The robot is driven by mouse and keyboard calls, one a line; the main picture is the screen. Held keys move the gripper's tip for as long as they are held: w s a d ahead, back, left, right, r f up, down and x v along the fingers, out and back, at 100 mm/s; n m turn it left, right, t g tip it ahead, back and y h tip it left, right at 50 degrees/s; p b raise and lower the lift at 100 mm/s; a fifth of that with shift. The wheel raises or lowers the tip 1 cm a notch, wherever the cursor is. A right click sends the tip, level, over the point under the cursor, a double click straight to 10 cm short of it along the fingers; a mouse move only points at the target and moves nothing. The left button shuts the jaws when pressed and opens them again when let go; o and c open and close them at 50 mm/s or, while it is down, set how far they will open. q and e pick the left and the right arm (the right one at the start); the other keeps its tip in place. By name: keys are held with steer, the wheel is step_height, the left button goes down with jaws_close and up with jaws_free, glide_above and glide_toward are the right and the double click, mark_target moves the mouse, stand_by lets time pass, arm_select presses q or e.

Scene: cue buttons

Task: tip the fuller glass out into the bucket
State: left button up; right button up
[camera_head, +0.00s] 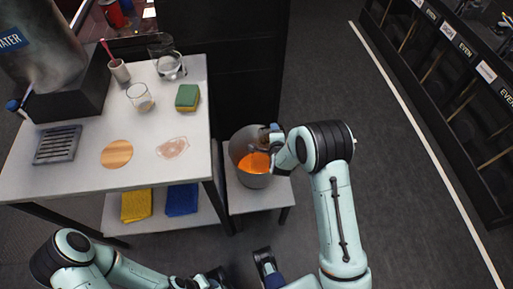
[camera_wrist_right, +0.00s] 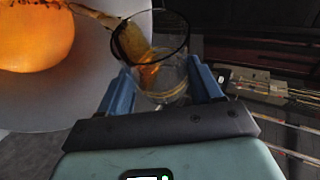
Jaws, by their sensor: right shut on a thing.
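My right gripper (camera_head: 270,143) is at the right rim of the grey bucket (camera_head: 254,181). In the right wrist view its blue fingers are shut on a clear glass (camera_wrist_right: 172,77). The glass is tilted with its mouth toward the bucket (camera_wrist_right: 82,90), and amber liquid runs from its rim. Orange liquid (camera_wrist_right: 32,35) shows inside the bucket. The other glass (camera_head: 140,97) stands upright on the table with a little amber liquid low in it. My left gripper (camera_head: 215,279) is at the bottom edge, too cut off to tell its jaws.
The white table (camera_head: 75,183) holds a clear pitcher (camera_head: 170,66), a sponge (camera_head: 187,97), a cup (camera_head: 119,71), a wooden coaster (camera_head: 117,154) and a grey drip grate (camera_head: 58,145). A wet patch (camera_head: 172,147) lies near its front. The bucket stands on a low stand (camera_head: 245,203). Floor right is clear.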

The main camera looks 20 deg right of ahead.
steer(key=shift+a+f+n+h+b, duration=0.15)
steer(key=shift+f+n+h+b, duration=0.25)
steer(key=shift+h+b, duration=0.1)
stand_by(0.5)
steer(key=shift+a+r+t, duration=0.2)
steer(key=shift+t, duration=0.1)
